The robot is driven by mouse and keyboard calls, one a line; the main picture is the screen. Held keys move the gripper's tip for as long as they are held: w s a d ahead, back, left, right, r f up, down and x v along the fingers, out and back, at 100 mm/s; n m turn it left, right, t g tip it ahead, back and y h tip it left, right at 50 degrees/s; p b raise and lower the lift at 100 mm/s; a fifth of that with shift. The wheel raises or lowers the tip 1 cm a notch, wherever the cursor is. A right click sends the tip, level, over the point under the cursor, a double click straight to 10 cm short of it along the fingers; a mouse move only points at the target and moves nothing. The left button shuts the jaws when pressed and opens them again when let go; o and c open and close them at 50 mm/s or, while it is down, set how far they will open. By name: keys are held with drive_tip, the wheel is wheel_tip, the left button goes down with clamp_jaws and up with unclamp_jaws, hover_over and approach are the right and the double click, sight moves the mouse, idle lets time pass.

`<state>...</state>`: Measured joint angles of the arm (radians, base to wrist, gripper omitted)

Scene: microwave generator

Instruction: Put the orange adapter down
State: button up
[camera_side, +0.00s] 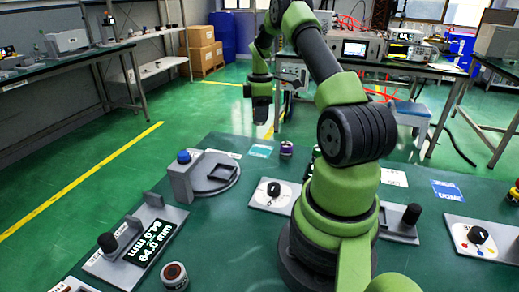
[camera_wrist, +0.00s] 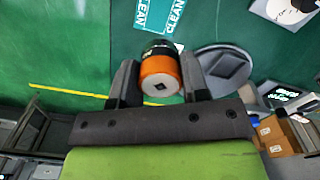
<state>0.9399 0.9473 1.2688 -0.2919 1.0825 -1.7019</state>
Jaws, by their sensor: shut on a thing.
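The orange adapter (camera_wrist: 159,72) is a short cylinder with an orange band, a dark far end and a pale near face with a small dark square. In the wrist view it sits between the two dark fingers of my gripper (camera_wrist: 158,80), which is shut on it. In the side view the end of my arm (camera_side: 259,88) hangs high beyond the far edge of the green table (camera_side: 225,225). The adapter cannot be made out there.
A grey round plate with a diamond-shaped block (camera_side: 212,175) stands beside a blue-button post (camera_side: 183,172). A purple-and-black cylinder (camera_side: 286,148) stands near the far edge. Dial panels (camera_side: 272,195) and a display panel (camera_side: 140,245) occupy the table. Bare green surface lies between them.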

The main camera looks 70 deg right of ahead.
sight(261, 151)
wheel_tip(261, 151, down, 10)
drive_tip(key=shift+s+d+r, duration=0.1)
drive_tip(key=shift+d+r, duration=0.05)
drive_tip(key=shift+r, duration=0.05)
drive_tip(key=shift+f, duration=0.1)
drive_tip(key=o, duration=1)
